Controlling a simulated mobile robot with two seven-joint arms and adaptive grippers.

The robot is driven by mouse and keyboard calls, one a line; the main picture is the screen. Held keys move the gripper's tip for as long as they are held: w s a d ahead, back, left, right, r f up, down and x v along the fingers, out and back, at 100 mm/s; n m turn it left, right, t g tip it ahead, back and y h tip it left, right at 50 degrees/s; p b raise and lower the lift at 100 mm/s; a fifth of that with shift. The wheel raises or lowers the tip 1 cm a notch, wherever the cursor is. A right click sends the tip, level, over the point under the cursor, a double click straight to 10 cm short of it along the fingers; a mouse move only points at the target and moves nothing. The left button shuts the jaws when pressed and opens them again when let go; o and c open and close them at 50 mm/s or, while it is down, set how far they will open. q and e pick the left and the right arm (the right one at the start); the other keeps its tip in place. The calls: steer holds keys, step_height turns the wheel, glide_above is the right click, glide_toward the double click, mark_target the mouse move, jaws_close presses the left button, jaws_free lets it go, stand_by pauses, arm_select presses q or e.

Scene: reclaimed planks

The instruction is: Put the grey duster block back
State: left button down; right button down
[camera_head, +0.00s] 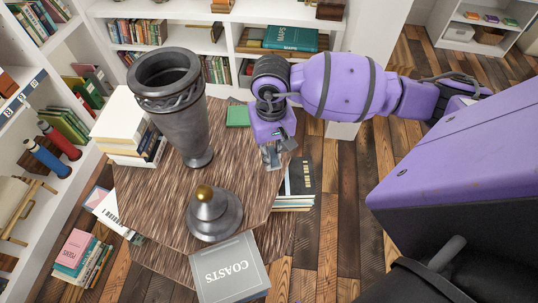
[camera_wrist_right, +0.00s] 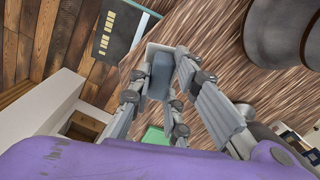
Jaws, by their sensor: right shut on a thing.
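My right gripper (camera_head: 272,157) reaches down over the right side of the wood-grain table (camera_head: 160,205). In the right wrist view its fingers (camera_wrist_right: 160,85) are shut on the grey duster block (camera_wrist_right: 161,75). The block sits between the fingertips, with the table's edge close behind it. In the head view the fingers and wrist largely hide the block. I cannot tell whether it touches the tabletop. My left gripper is not in view.
A tall grey urn (camera_head: 183,120) and a domed lid with a gold knob (camera_head: 214,214) stand on the table. A green item (camera_head: 237,116) lies near my wrist. Book stacks stand at the left (camera_head: 122,128) and below the right edge (camera_head: 297,180). A COASTS book (camera_head: 230,272) is in front.

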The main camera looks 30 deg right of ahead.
steer(key=w+f, duration=0.2)
steer(key=f, duration=0.1)
steer(key=shift+w+d, duration=0.2)
steer(key=shift+w, duration=0.1)
steer(key=shift+w+f, duration=0.1)
steer(key=shift+f, duration=1.6)
steer(key=shift+f, duration=0.15)
steer(key=c, duration=1.6)
jaws_free()
steer(key=shift+c, duration=0.2)
step_height(320, 180, up, 12)
